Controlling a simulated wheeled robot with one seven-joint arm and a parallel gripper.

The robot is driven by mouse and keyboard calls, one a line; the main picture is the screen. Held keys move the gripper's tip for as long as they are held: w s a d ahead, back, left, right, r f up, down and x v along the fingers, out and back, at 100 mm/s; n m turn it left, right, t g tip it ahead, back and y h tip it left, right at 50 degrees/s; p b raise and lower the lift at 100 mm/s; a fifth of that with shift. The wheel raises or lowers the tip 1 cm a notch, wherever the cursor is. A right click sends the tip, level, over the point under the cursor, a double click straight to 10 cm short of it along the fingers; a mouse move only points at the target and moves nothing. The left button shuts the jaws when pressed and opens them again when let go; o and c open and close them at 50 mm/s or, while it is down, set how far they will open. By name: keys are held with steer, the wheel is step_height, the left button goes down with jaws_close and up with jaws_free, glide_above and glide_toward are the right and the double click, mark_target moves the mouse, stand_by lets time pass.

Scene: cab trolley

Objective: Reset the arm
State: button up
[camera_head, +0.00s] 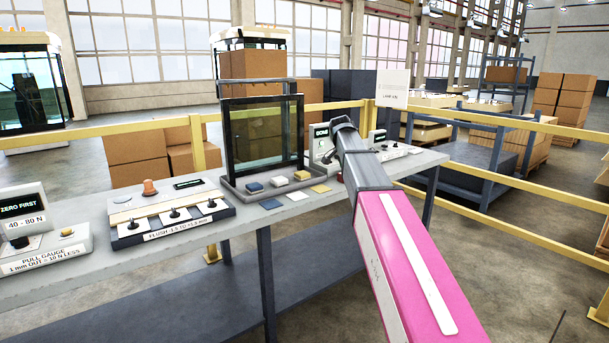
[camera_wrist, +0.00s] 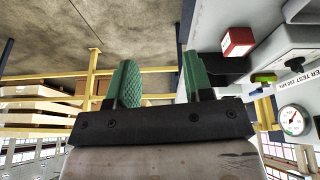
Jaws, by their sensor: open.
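My arm (camera_head: 405,255) reaches from the lower right of the head view up to the right part of the grey bench (camera_head: 70,283). My gripper is not clearly visible there. In the wrist view my gripper (camera_wrist: 160,66) shows two green textured fingers standing apart. Nothing is between them. A red block (camera_wrist: 237,42) lies beyond the right finger, with a visible gap between them.
Along the bench stand a pull gauge unit (camera_head: 45,245), a flush-check fixture (camera_head: 172,215) and a framed glass pane (camera_head: 263,135). A round dial (camera_wrist: 291,120) is right of my gripper in the wrist view. A yellow rail (camera_head: 540,214) runs behind the bench.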

steer(key=s+f+n+g+y, duration=0.1)
steer(key=s+f+n, duration=0.3)
steer(key=s+f, duration=1.1)
steer(key=s+d+f+n+g+y, duration=0.1)
steer(key=s+f+n, duration=0.4)
steer(key=s+f, duration=1.1)
step_height(320, 180, down, 6)
steer(key=shift+s+r+y, duration=0.2)
steer(key=shift+s+y, duration=0.05)
steer(key=shift+y, duration=0.35)
